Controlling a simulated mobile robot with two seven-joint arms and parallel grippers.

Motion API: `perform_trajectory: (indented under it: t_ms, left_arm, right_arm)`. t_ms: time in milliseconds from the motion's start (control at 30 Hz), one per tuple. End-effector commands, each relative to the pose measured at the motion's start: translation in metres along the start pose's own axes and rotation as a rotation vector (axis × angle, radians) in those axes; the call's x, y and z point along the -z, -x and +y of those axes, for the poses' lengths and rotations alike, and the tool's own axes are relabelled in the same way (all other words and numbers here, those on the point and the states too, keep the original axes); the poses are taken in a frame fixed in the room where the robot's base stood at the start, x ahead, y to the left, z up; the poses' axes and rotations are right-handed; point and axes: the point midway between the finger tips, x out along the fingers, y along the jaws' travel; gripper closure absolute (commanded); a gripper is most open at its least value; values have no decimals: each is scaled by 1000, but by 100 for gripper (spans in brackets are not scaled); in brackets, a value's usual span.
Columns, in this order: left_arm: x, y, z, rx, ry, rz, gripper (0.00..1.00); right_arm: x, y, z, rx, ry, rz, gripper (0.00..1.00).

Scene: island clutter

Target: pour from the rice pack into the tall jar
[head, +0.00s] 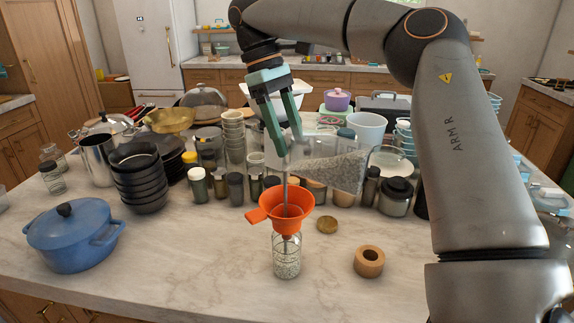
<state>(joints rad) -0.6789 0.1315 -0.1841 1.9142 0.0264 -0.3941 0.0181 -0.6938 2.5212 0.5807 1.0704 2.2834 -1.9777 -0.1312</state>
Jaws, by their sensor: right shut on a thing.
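A clear rice pack (340,170) is held tilted over the middle of the island, with grey-white grains gathered toward its right end. My right gripper (289,146) points down and is shut on the pack's left part. The tall jar (287,262) is clear glass, stands upright on the counter below and holds pale grains. An orange funnel (267,213) sits in its mouth. A thin grey vertical streak runs from near the gripper down into the funnel; I cannot tell whether it is falling grain or a rod. My left gripper is not in view.
A blue lidded pot (72,238) stands at the left, near stacked black bowls (139,180). A wooden ring (369,261) and a round lid (327,224) lie right of the jar. Crowded jars and cups fill the back. The front counter (190,265) is mostly clear.

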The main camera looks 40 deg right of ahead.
Motion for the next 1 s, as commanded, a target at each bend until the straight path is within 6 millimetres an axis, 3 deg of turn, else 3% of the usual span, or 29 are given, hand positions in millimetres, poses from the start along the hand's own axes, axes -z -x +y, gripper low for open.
perform_trajectory:
  t_ms: [733,1000]
  left_arm:
    - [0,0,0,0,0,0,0]
    - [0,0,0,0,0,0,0]
  right_arm:
    - [-4,0,0,-1,0,48,100]
    - [-25,19,0,1,2,236,100]
